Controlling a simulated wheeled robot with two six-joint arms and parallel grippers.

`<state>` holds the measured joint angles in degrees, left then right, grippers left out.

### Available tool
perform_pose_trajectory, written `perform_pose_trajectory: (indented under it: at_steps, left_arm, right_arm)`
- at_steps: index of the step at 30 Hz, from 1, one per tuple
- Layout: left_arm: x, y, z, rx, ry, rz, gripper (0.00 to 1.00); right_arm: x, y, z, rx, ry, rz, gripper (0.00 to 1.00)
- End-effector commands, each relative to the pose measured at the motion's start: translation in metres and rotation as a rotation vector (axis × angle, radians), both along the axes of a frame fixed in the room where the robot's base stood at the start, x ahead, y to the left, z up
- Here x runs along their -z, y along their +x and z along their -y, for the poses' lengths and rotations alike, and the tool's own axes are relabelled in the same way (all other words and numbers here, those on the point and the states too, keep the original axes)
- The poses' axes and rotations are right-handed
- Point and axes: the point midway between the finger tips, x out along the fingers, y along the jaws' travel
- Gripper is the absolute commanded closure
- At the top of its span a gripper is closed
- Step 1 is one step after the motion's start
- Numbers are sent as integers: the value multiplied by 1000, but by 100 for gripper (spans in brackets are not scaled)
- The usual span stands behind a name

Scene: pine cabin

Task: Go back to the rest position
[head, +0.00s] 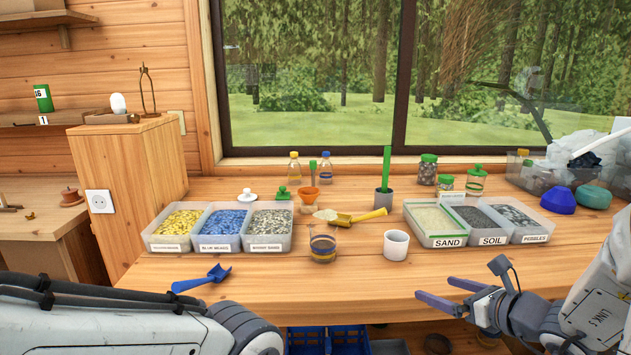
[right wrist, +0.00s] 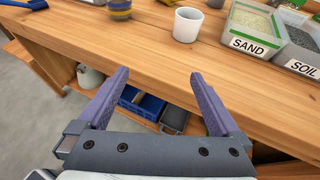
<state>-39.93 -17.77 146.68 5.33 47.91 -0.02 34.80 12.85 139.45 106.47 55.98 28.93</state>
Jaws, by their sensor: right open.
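My right gripper (head: 434,288) is open and empty at the front edge of the wooden table (head: 330,290), at the lower right of the head view.
A layered glass (head: 323,247), a blue scoop (head: 202,279) and a yellow scoop (head: 357,217) are on the table. Labelled bins of sand (head: 447,241), soil (head: 491,240) and pebbles stand at right, beads bins at left. Blue crates (head: 328,340) sit below. The front strip is mostly clear.

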Motion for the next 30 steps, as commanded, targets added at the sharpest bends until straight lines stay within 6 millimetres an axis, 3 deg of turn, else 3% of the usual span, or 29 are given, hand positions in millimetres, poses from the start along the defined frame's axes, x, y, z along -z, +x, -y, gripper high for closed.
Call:
perform_pose_trajectory:
  at_steps: [11, 17, 23, 30]
  left_arm:
    - [0, 0, 0, 0, 0, 0, 50]
    - [0, 0, 0, 0, 0, 0, 50]
    - [0, 0, 0, 0, 0, 0, 50]
    - [0, 0, 0, 0, 0, 0, 50]
  right_arm:
    - [18, -18, -34, -183, -131, -48, 0]
    - [34, -38, -59, -358, -260, -82, 0]
    - [58, -72, -85, -629, -468, -108, 0]
    - [92, -130, -97, -1176, -918, -66, 0]
